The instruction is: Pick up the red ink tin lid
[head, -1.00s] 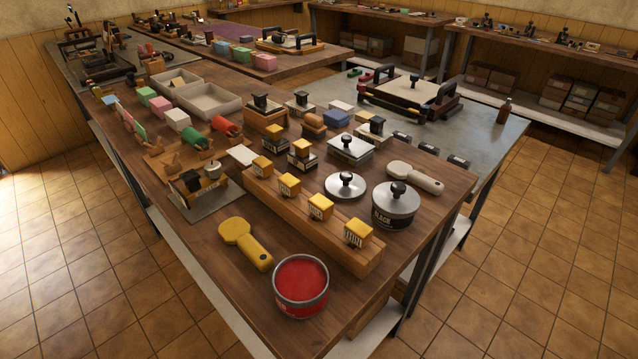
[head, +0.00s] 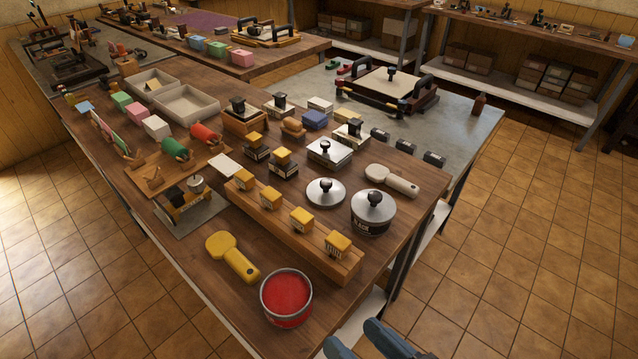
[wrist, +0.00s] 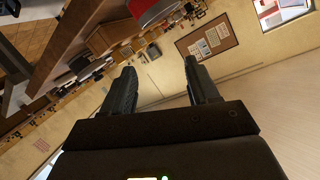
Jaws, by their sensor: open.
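The loose metal lid (head: 325,193), silver with a black knob, lies flat on the wooden bench in the head view. The open red ink tin (head: 286,297), full of red ink, stands at the bench's near corner. A strip of red with a grey rim (wrist: 152,10) at the top of the wrist view looks like this tin. My gripper (head: 355,336) shows at the bottom edge of the head view, beside the bench corner and well short of the lid. In the wrist view its two fingers (wrist: 160,66) are apart with nothing between them.
The black ink tin (head: 372,216) with its own knobbed lid stands right of the loose lid. A wooden rail (head: 290,230) with yellow-topped stamps runs between the lid and the red tin. A yellow-handled tool (head: 232,258) and a pale-handled tool (head: 391,180) lie nearby.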

